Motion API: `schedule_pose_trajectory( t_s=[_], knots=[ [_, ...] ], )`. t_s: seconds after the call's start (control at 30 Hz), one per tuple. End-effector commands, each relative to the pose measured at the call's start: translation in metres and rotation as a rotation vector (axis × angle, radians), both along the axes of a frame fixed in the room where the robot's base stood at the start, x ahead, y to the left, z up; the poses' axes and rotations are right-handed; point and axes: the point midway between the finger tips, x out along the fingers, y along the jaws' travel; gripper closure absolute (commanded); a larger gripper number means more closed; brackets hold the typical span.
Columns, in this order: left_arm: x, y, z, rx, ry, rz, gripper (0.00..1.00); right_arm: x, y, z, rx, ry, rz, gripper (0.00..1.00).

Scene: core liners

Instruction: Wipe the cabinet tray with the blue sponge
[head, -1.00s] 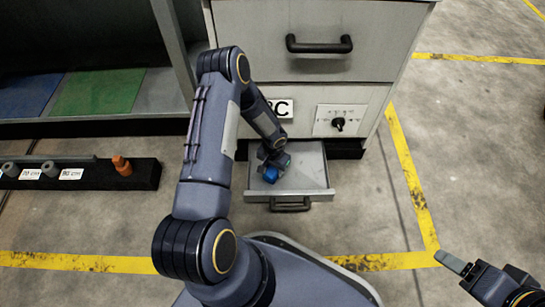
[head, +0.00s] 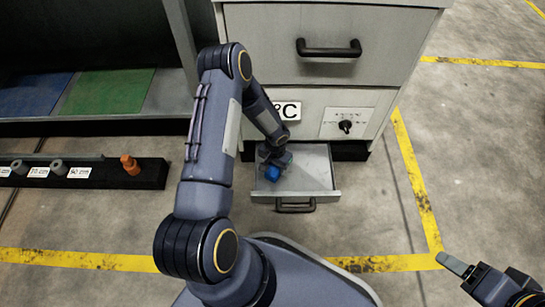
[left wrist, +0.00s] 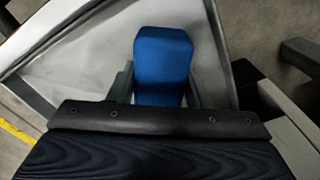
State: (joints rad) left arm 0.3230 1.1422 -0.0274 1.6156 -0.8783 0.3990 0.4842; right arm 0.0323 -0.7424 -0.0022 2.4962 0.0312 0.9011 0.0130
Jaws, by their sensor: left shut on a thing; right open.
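The cabinet tray (head: 312,172) is a light grey, shallow pull-out drawer at the bottom of the grey cabinet, standing open. My left gripper (head: 270,165) reaches down into its left part and is shut on the blue sponge (head: 272,173). In the left wrist view the sponge (left wrist: 163,60) stands between the two fingers, over the pale tray floor (left wrist: 95,55). I cannot tell whether the sponge touches the floor. My right gripper (head: 462,270) is at the lower right, away from the cabinet, open and seemingly empty; only part of it shows.
Above the tray are a dial panel (head: 345,123) and a drawer with a black handle (head: 328,48). A black rack (head: 90,172) with grey and orange pieces lies at the left. Shelving with a green mat (head: 105,92) stands behind it. The floor right of the cabinet is clear.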

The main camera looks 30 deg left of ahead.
Motion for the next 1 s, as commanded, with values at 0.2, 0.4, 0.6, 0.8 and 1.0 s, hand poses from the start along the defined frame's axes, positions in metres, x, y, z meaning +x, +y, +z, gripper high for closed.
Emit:
schedule_pose_trajectory(
  t_s=[0.2, 0.4, 0.6, 0.8, 1.0],
  knots=[
    [0.002, -0.002, 0.023, 0.000, 0.001, -0.001, 0.76, 0.000, 0.000, 0.015, 0.000, 0.000, 0.000, 0.33],
    [0.004, -0.003, 0.041, 0.000, 0.002, 0.001, 0.76, 0.000, 0.000, 0.026, 0.000, 0.000, 0.000, 0.33],
    [0.006, -0.004, 0.054, 0.000, 0.002, -0.001, 0.76, 0.000, 0.000, 0.034, 0.000, 0.000, 0.000, 0.33],
    [0.006, -0.004, 0.055, 0.000, 0.002, 0.000, 0.76, 0.000, 0.000, 0.034, 0.000, 0.000, 0.000, 0.33],
    [0.008, -0.004, 0.058, 0.001, 0.000, 0.001, 0.76, 0.000, 0.000, 0.034, 0.000, 0.000, 0.000, 0.33]
  ],
)
